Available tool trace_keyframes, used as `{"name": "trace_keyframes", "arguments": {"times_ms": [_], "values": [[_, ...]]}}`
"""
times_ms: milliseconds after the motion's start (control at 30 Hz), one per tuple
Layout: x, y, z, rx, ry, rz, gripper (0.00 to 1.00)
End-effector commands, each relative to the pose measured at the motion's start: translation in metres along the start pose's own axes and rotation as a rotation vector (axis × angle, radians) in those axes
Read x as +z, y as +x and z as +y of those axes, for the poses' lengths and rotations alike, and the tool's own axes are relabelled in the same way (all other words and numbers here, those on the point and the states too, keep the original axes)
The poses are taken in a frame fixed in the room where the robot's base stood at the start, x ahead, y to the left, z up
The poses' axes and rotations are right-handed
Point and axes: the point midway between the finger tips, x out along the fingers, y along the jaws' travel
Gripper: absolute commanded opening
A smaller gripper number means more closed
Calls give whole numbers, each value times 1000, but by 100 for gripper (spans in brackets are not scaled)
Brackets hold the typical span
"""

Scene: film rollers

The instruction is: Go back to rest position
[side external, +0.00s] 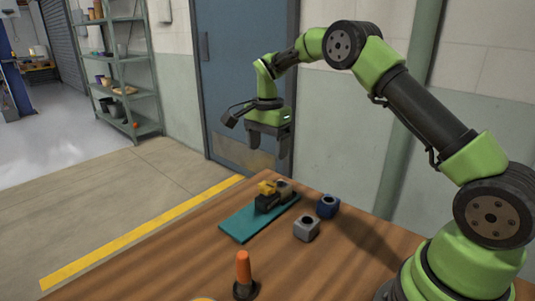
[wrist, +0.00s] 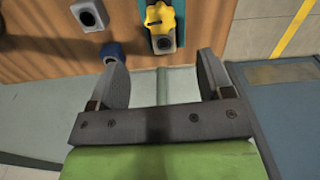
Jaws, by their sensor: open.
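My gripper (side external: 268,146) hangs in the air above and beyond the far edge of the wooden table, with its fingers pointing down. In the wrist view my gripper (wrist: 165,75) has its two fingers wide apart with nothing between them. A teal plate (side external: 241,224) lies on the table below. On it stand a black and yellow piece (side external: 267,198) and a greyish block with a dark hole (side external: 284,188), close together.
A blue block (side external: 328,206) and a grey block (side external: 306,228), each with a round hole, stand right of the plate. An orange-topped peg (side external: 243,272) on a dark base stands near the front. A blue door (side external: 245,75) and wall are behind the table. A shelf (side external: 122,85) stands far left.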

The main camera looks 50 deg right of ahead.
Motion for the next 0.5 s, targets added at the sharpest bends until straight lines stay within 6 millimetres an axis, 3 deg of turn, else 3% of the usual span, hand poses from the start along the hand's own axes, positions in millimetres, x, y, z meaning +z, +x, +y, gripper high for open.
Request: {"name": "trace_keyframes", "arguments": {"times_ms": [267, 367, 500], "values": [[1, -4, 1, -7, -10, 0, 73], [8, -22, 5, -36, -59, 1, 73], [28, -70, 24, -118, -207, 4, 73]]}}
